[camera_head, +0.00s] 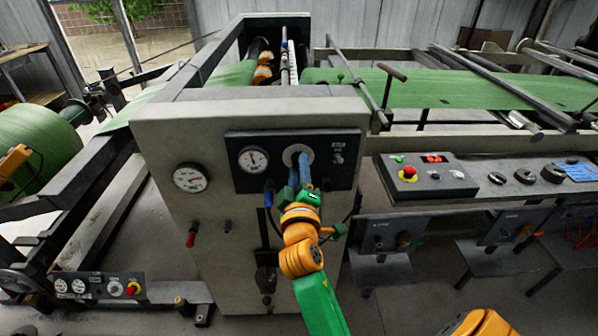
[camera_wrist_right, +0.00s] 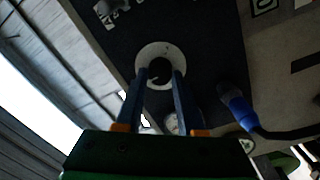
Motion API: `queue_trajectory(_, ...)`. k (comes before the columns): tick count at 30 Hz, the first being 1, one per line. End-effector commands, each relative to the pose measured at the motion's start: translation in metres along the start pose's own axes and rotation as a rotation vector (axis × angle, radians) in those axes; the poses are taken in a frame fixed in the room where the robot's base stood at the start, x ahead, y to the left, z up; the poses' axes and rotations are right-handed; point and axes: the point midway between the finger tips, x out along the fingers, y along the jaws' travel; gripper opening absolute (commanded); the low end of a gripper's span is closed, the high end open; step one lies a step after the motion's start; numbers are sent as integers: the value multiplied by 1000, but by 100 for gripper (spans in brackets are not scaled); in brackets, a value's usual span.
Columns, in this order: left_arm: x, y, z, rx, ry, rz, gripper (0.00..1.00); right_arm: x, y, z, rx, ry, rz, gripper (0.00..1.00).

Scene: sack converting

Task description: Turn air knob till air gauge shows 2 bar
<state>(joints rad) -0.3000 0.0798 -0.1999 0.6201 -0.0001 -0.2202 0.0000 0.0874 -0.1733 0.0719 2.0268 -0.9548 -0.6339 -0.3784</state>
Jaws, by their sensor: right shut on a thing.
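The air knob is a dark round knob on a pale disc (camera_head: 291,153) on the black panel of the grey machine. My right gripper (camera_head: 304,163) reaches up to it from below, and its blue fingers cover most of it. In the right wrist view the gripper's fingers (camera_wrist_right: 160,80) are shut on the dark knob (camera_wrist_right: 158,69), one finger on each side. A white round gauge (camera_head: 253,160) is on the same panel, left of the knob. A larger gauge (camera_head: 190,178) is further left on the grey housing. Their readings are too small to tell. My left gripper is not in view.
A blue-capped fitting with a black hose (camera_head: 268,192) hangs just left of the gripper; it also shows in the wrist view (camera_wrist_right: 238,108). A red-handled valve (camera_head: 191,237) is lower left. A control box (camera_head: 428,174) with a red button stands right.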

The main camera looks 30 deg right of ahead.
Motion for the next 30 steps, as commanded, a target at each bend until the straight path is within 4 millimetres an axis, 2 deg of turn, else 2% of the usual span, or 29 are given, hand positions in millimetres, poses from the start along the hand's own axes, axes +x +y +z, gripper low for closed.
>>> queue_trajectory(17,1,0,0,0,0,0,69,0,3,-2,32,5,7,0)
queue_trajectory(18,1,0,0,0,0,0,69,0,3,-2,31,5,7,40)
queue_trajectory(21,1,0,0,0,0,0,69,0,3,-2,31,4,6,67)
queue_trajectory(30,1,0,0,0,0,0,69,0,1,-1,30,1,3,68)
